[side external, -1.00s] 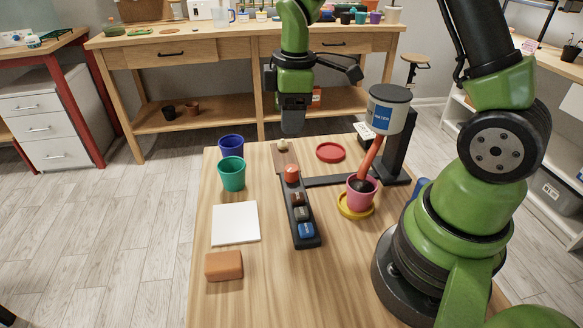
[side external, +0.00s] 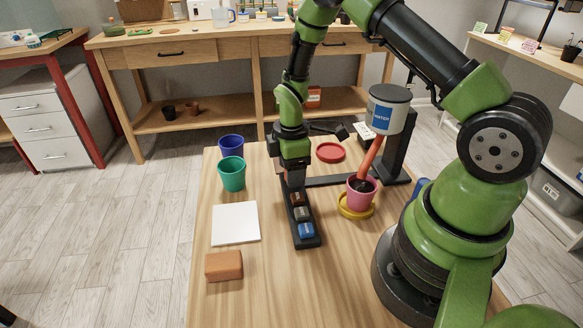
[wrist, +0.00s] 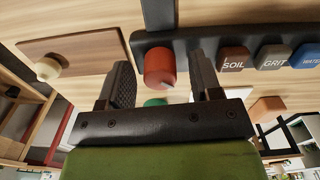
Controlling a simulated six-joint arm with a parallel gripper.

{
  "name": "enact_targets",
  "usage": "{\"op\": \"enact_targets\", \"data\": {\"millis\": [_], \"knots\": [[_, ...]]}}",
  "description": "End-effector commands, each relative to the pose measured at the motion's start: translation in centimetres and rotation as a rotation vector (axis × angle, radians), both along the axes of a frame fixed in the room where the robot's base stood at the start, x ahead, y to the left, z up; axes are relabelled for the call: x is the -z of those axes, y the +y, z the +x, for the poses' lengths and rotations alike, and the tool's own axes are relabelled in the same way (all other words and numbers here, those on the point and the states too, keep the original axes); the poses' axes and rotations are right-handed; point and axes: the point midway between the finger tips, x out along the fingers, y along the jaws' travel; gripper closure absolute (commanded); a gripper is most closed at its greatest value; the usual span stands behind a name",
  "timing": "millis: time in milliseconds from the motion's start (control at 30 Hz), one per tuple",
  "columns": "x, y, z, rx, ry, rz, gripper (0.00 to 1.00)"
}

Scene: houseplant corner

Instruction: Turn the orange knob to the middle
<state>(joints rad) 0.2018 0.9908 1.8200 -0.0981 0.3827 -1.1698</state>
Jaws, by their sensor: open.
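The orange knob (wrist: 159,68) sits at the end of a dark control strip (wrist: 190,42) and shows between my fingers in the wrist view. My gripper (wrist: 164,82) is open, with one finger on each side of the knob and a visible gap at the left. In the side view my gripper (side external: 293,180) is low over the strip's far end and hides the knob. The strip's soil, grit and blue water buttons (side external: 306,230) show in front of it.
A pink pot (side external: 361,196) stands on a yellow saucer (side external: 354,212) under the water tank (side external: 390,108). Teal (side external: 232,175) and blue (side external: 231,145) pots stand left of my gripper. A white square (side external: 236,223), a brown block (side external: 223,265) and a red saucer (side external: 330,152) lie on the table.

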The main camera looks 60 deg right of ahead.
Motion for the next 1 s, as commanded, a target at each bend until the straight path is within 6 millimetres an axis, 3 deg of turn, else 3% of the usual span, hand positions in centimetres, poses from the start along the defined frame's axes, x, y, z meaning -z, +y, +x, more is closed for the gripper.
{"op": "enact_targets", "data": {"millis": [233, 467, 767, 1000], "knots": [[0.12, 0.00, 0.01, 0.001, 0.000, 0.000, 0.41], [0.10, 0.00, 0.01, 0.001, 0.000, 0.000, 0.91], [0.08, 0.00, 0.01, 0.028, 0.000, 0.000, 0.91], [0.08, 0.00, 0.01, 0.151, -0.001, 0.001, 0.91]]}}
